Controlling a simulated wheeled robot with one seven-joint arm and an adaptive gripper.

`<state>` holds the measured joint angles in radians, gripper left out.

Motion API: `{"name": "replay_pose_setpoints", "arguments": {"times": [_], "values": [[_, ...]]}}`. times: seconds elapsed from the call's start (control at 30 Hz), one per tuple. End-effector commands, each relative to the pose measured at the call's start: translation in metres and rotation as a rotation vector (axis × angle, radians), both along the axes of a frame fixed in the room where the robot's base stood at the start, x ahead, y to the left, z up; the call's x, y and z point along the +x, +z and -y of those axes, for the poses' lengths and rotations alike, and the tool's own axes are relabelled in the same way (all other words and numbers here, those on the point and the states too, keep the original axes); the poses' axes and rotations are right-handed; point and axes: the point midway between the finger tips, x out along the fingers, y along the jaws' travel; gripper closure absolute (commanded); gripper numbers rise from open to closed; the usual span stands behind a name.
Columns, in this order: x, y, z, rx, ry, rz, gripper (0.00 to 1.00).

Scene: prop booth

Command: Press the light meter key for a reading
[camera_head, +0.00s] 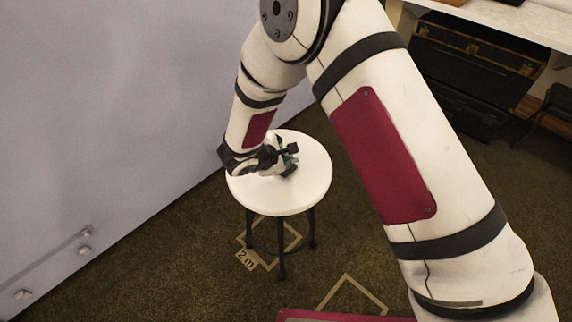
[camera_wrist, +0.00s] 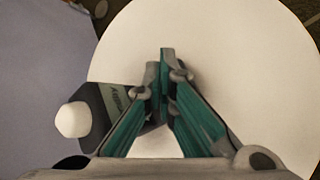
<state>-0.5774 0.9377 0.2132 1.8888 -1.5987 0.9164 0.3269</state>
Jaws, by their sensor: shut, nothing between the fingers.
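The light meter (camera_wrist: 93,98) lies on the round white stool top (camera_wrist: 235,50). It has a dark body, a white dome at its left end and a grey face with lettering. My gripper (camera_wrist: 164,58) is shut and empty, its teal fingers together over the right part of the meter in the wrist view. The fingers cover much of the meter's face, and I cannot make out the key. Whether the fingertips touch anything is not clear. In the head view my gripper (camera_head: 289,159) is low over the stool, and I cannot tell the meter from the gripper parts there.
The stool (camera_head: 312,180) has dark legs and stands on brown carpet beside a pale wall (camera_head: 110,90). Tape marks (camera_head: 352,292), one reading "2 m", are on the floor. Dark cases (camera_head: 465,75) sit under a white table at the upper right. Most of the stool top is clear.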

Motion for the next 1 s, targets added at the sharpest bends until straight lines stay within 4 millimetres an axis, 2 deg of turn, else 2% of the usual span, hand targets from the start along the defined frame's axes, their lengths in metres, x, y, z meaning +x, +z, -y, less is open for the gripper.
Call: {"name": "replay_pose_setpoints", "arguments": {"times": [0.5,1.0], "values": [[0.000,-0.002,0.000,0.000,-0.001,-0.001,1.00],[0.000,0.015,0.000,-0.001,0.000,-0.001,1.00]]}}
